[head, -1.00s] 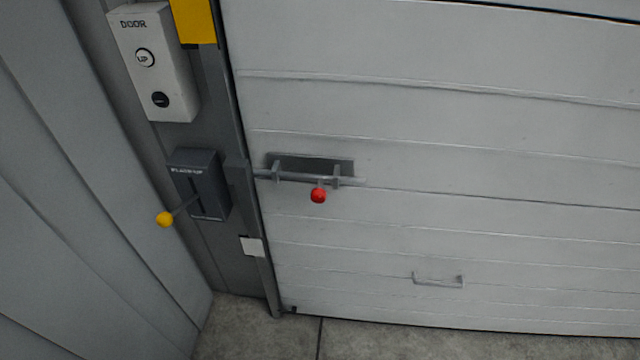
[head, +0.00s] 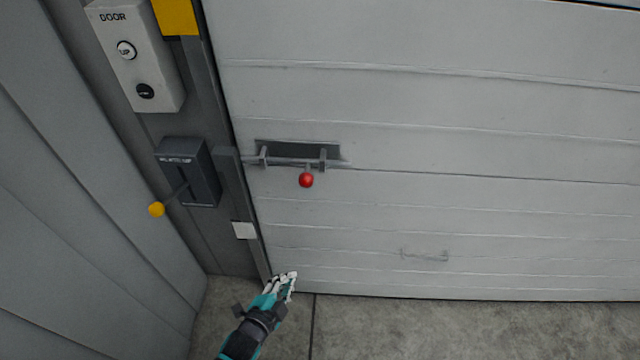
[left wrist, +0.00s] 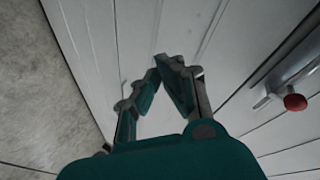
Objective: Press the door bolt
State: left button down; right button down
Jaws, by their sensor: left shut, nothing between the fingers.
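The door bolt (head: 290,162) is a grey rod in brackets on a dark plate, across the left edge of the pale panelled door. Its red knob (head: 306,180) hangs just below the rod. The bolt rod (left wrist: 270,92) and red knob (left wrist: 295,102) also show at the right of the left wrist view. My left gripper (head: 286,277), teal and grey, is below the bolt near the door's lower left corner, apart from the knob. Its fingertips (left wrist: 168,62) meet in the left wrist view, with nothing between them. My right gripper is not in view.
A dark lever box (head: 203,172) with a yellow knob (head: 156,209) is left of the bolt. A door button panel (head: 137,65) is above it. A small handle (head: 425,256) sits low on the door. The concrete floor (head: 450,325) is clear.

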pick_arm(q)
jog(key=w+d+r+m+t+h, duration=0.1)
jog(key=d+r+m+h, duration=0.1)
jog(key=r, duration=0.9)
jog(key=w+d+r+m+t+h+p, duration=0.1)
jog(key=d+r+m+t+h, duration=0.1)
jog(key=r, duration=0.9)
jog(key=d+m+h, duration=0.1)
jog(key=d+m, duration=0.1)
jog(key=d, duration=0.1)
jog(key=shift+m, duration=0.3)
jog(key=shift+d, duration=0.1)
jog(key=r+p+x, duration=0.1)
jog(key=p+x, duration=0.1)
jog(key=x, duration=0.8)
jog(key=a, duration=0.1)
jog(key=a+f+p, duration=0.1)
jog(key=w+a+p, duration=0.1)
jog(key=a, duration=0.1)
jog(key=shift+f, duration=0.3)
